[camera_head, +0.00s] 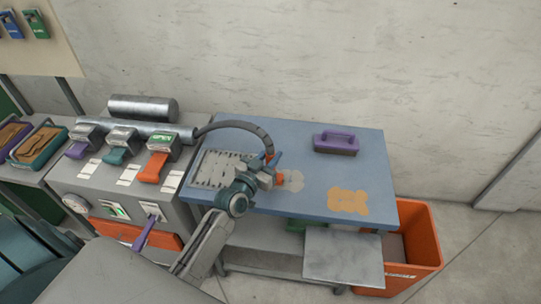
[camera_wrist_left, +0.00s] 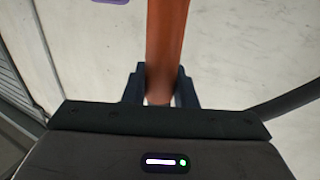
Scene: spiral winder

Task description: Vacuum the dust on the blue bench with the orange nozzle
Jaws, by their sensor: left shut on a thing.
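The blue bench (camera_head: 370,165) stands against the wall in the head view. A pale grey dust patch (camera_head: 293,181) and a tan-orange patch (camera_head: 348,201) lie on its top. My left gripper (camera_head: 268,172) is over the bench, shut on the orange nozzle (camera_head: 280,179). The nozzle's end is at the left edge of the grey patch; I cannot tell whether it touches the bench. In the left wrist view, the gripper (camera_wrist_left: 160,88) has its fingers on both sides of the orange nozzle (camera_wrist_left: 166,40). My right gripper is not in view.
A dark hose (camera_head: 240,124) arcs from a grey pipe to the nozzle. A purple-handled block (camera_head: 336,143) sits at the bench's back. A slotted grille (camera_head: 213,168) is at its left. The machine with purple, teal and orange gates (camera_head: 155,167) is left; an orange bin (camera_head: 420,240) is right.

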